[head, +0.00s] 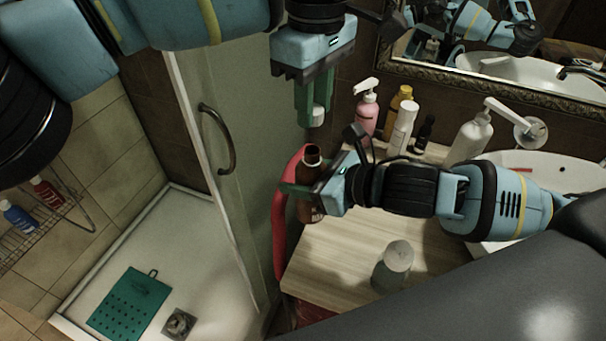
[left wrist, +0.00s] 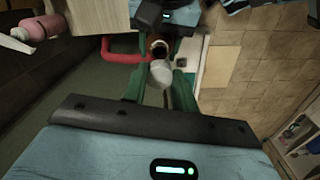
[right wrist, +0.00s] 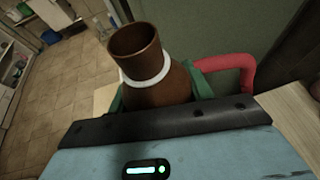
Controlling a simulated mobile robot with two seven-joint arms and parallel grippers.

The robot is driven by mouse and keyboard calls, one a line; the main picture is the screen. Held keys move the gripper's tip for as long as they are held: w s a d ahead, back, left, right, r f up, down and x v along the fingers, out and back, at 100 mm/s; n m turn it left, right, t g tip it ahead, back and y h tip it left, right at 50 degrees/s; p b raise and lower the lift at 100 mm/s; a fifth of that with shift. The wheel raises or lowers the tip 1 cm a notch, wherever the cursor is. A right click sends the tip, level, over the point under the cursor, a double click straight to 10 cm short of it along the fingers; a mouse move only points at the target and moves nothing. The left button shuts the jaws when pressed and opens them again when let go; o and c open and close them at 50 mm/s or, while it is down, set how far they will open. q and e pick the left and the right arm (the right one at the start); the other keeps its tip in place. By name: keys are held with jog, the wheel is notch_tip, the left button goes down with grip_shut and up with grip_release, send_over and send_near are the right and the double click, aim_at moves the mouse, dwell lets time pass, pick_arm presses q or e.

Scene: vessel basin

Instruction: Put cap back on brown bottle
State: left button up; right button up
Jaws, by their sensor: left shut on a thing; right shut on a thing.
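The brown bottle (head: 312,160) stands upright and open-mouthed above the left end of the counter, with my right gripper (head: 312,190) shut around its body. Its open neck, with a white ring below it, fills the middle of the right wrist view (right wrist: 140,55). My left gripper (head: 316,98) is shut on a small white cap (head: 317,116), which pokes out below its fingers. The cap is above the bottle mouth, with a clear gap between them. In the left wrist view the cap (left wrist: 161,73) partly overlaps the dark bottle mouth (left wrist: 160,48).
A wooden counter (head: 345,258) holds an upturned clear glass (head: 393,266). Behind my right arm stand a pink pump bottle (head: 366,110), a white bottle (head: 402,127) and others, near the sink (head: 540,160). A red curved bar (head: 281,215) and shower door (head: 235,190) are left of the bottle.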

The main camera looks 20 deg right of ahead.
pick_arm(q)
jog(key=shift+f, duration=2)
jog(key=shift+f, duration=0.1)
jog(key=shift+f, duration=0.8)
jog(key=shift+f, duration=0.6)
jog(key=m, duration=1.9)
jog(key=shift+a, duration=0.15)
